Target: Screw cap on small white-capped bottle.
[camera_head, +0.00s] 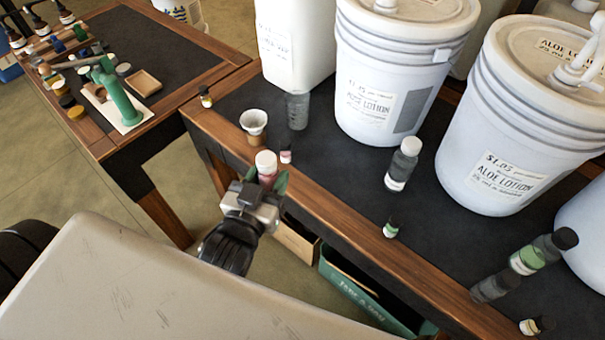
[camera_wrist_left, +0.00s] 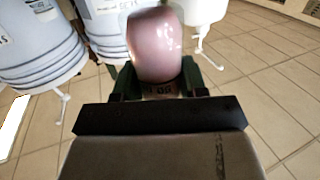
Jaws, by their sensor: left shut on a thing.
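My left gripper (camera_head: 267,183) is shut on a small bottle with a white cap (camera_head: 266,161) and a pinkish body, just off the front edge of the wooden table. The white cap sits at the top of the bottle; I cannot tell how tight it is. In the left wrist view, the bottle (camera_wrist_left: 154,45) shows as a pinkish rounded shape between the green fingers of the left gripper (camera_wrist_left: 158,85), its lower part hidden by them. My right gripper is not in view.
A small pink bottle (camera_head: 286,156), a white funnel (camera_head: 253,122) and a clear cup (camera_head: 297,110) stand close by on the table (camera_head: 340,228). Large lotion buckets (camera_head: 395,75) fill the back. A green crate (camera_head: 365,297) sits below the table edge. The dark tabletop has clear room mid-right.

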